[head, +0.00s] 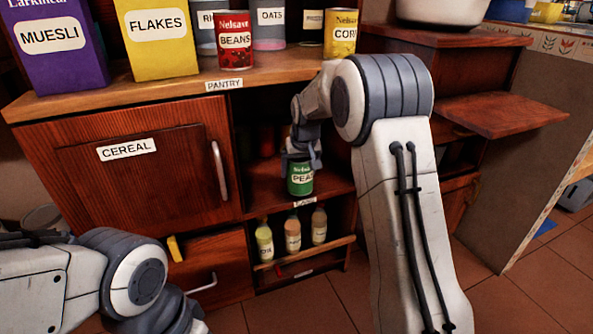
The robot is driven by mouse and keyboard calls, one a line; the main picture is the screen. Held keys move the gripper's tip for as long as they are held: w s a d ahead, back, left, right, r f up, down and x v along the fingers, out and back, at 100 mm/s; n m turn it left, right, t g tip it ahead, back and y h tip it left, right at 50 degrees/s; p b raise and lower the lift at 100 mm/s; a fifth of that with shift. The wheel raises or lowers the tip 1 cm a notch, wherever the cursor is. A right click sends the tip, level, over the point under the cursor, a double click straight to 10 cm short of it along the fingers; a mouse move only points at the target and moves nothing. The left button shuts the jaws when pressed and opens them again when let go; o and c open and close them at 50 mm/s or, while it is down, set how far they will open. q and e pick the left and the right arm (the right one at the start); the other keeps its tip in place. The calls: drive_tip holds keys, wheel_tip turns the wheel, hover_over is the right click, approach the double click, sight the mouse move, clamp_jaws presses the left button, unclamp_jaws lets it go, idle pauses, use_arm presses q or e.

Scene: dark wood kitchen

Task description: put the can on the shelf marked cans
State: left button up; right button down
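A green can (300,181) with a white label reading PEA, partly cut off, is upright in the open middle compartment of the cabinet. It is at the front of a shelf (262,183) whose small edge label (305,202) seems to read CANS. My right gripper (302,158) reaches down from above with its fingers at both sides of the can's top, and looks shut on it. I cannot tell whether the can's base touches the shelf. My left arm is at the lower left, and its gripper is out of view.
Dim cans (266,141) stand deeper in the compartment. Above, the pantry top (285,72) holds a beans can (236,52), a corn can (341,38) and cereal boxes. Bottles (292,235) stand below. A cereal door (130,180) is at left; a drawer (210,268) is below it.

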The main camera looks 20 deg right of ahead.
drive_tip(key=w, duration=0.1)
drive_tip(key=w+f+b, duration=0.1)
drive_tip(key=w, duration=0.1)
drive_tip(key=shift+w+d+b, duration=0.1)
drive_tip(key=shift+d+b, duration=0.1)
drive_tip(key=shift+b, duration=0.1)
drive_tip(key=shift+f+b, duration=0.25)
drive_tip(key=shift+b, duration=0.05)
unclamp_jaws()
drive_tip(key=shift+f, duration=0.15)
